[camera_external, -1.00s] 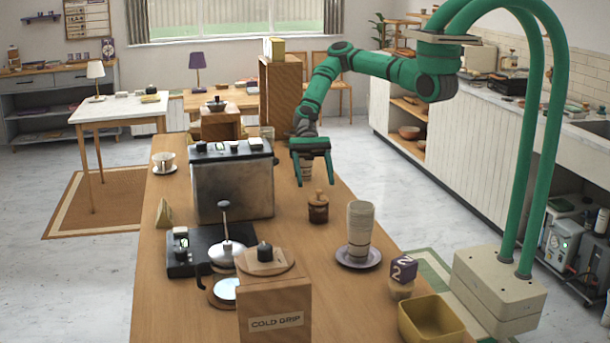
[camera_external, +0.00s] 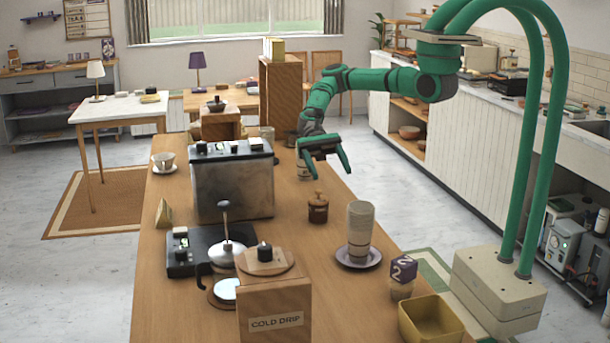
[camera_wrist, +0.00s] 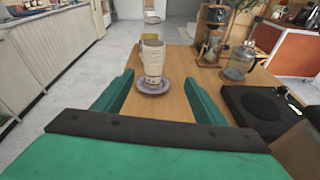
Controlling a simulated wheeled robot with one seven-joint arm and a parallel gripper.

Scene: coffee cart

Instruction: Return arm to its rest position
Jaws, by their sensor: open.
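My green gripper (camera_external: 333,170) hangs open and empty above the wooden cart top (camera_external: 330,300), to the right of the metal coffee machine (camera_external: 232,182). In the wrist view, its two fingers (camera_wrist: 155,92) stand wide apart with nothing gripped between them. A stack of pale cups (camera_external: 360,230) stands on a purple saucer (camera_external: 359,257) nearer the external camera. The cup stack also shows beyond the fingers in the wrist view (camera_wrist: 152,62), apart from them. A small brown lidded jar (camera_external: 318,208) stands below and in front of my gripper.
A tall wooden cabinet (camera_external: 280,95) stands at the far end. The air around my gripper looks clear.

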